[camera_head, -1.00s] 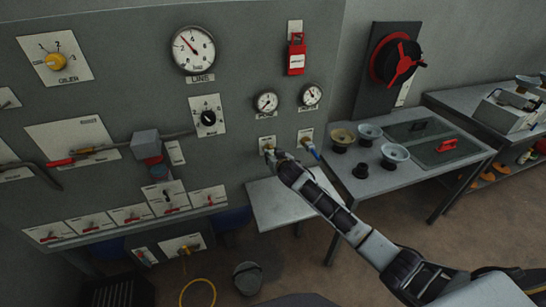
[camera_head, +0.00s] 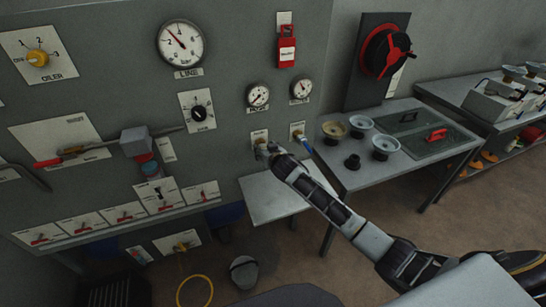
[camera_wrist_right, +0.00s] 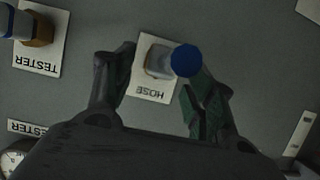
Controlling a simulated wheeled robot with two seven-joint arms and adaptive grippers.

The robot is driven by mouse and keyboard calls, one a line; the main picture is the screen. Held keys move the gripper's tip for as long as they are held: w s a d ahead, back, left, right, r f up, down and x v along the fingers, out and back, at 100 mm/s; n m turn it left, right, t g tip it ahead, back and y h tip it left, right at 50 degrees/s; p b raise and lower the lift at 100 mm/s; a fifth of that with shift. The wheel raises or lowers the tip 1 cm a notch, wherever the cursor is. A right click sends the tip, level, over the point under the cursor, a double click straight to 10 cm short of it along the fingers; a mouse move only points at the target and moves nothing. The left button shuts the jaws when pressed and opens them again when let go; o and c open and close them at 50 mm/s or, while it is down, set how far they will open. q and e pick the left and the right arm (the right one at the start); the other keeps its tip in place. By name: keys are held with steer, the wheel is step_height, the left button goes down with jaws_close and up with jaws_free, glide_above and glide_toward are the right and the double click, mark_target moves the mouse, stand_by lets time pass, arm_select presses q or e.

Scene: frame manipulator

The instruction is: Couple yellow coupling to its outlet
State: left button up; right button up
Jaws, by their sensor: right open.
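My right gripper (camera_head: 267,151) is at the left of two small outlet plates on the panel. In the right wrist view the open gripper (camera_wrist_right: 162,66) has its fingers on either side of a pale fitting with a round blue end (camera_wrist_right: 186,61). That fitting stands out from the plate marked HOSE (camera_wrist_right: 152,94). I cannot tell whether the fingers touch it. A yellow hose (camera_head: 195,278) hangs in a loop from a low plate (camera_head: 178,241) on the panel. No yellow coupling can be made out clearly. My left gripper is not in view.
Beside the HOSE plate is a TESTER plate (camera_wrist_right: 38,65) with a brass fitting and a blue piece. A low grey table (camera_head: 262,205) stands below the outlets. A table (camera_head: 352,180) with several bowls is to the right. A grey bucket (camera_head: 244,273) is on the floor.

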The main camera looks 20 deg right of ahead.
steer(key=v, duration=1.1)
stand_by(0.3)
stand_by(0.5)
